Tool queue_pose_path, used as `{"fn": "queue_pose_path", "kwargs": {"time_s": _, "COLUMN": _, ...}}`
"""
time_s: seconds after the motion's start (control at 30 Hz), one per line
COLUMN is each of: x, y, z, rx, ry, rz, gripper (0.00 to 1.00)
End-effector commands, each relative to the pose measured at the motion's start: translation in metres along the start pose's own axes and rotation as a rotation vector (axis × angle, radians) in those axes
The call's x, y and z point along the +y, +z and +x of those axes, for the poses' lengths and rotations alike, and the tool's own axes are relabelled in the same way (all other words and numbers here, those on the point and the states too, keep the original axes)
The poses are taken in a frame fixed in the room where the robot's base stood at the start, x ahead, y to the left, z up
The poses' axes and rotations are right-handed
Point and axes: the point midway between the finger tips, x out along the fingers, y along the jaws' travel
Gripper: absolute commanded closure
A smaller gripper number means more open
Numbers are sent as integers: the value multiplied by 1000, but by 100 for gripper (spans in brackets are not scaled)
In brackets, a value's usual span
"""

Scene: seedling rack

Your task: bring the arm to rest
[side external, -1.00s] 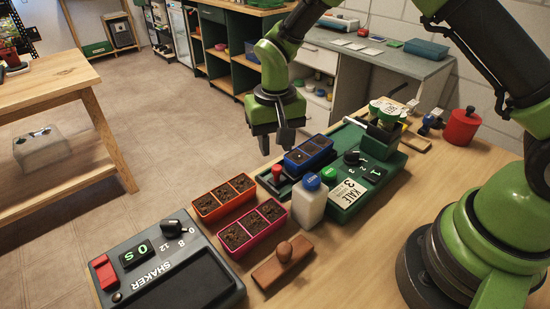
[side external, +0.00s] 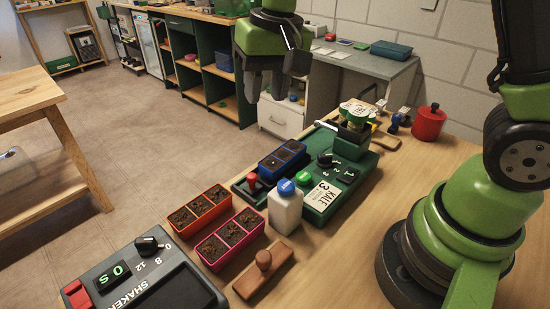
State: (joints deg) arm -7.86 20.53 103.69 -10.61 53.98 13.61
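My gripper (side external: 272,88) is raised high above the far side of the bench, above and behind the blue tray. Its two dark fingers point down with a gap between them, and nothing shows between them. The blue tray (side external: 283,159) of dark soil sits on the green rack device beside a red knob (side external: 251,179). The orange tray (side external: 200,207) and the pink tray (side external: 230,240) stand side by side on the wooden bench (side external: 330,262).
A white bottle with a blue cap (side external: 285,207) stands beside the green device (side external: 340,196) with its KALE label. The shaker (side external: 150,285) reads 0 S. A wooden tamper (side external: 264,272) lies in front. A red pot (side external: 428,123) stands at the back right.

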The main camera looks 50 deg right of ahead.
Motion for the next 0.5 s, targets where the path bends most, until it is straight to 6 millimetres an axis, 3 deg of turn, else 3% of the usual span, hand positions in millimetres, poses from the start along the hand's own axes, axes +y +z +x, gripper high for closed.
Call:
{"fn": "queue_pose_path", "kwargs": {"time_s": 0.03, "x": 6, "y": 8, "z": -22, "rx": 36, "ry": -30, "rz": 2, "gripper": 66}}
{"fn": "queue_pose_path", "kwargs": {"time_s": 0.2, "x": 29, "y": 43, "z": -74, "rx": 141, "ry": -114, "rz": -6, "gripper": 66}}
{"fn": "queue_pose_path", "kwargs": {"time_s": 0.33, "x": 46, "y": 76, "z": -99, "rx": 225, "ry": -173, "rz": -15, "gripper": 66}}
{"fn": "queue_pose_path", "kwargs": {"time_s": 0.5, "x": 65, "y": 114, "z": -113, "rx": 326, "ry": -233, "rz": -30, "gripper": 66}}
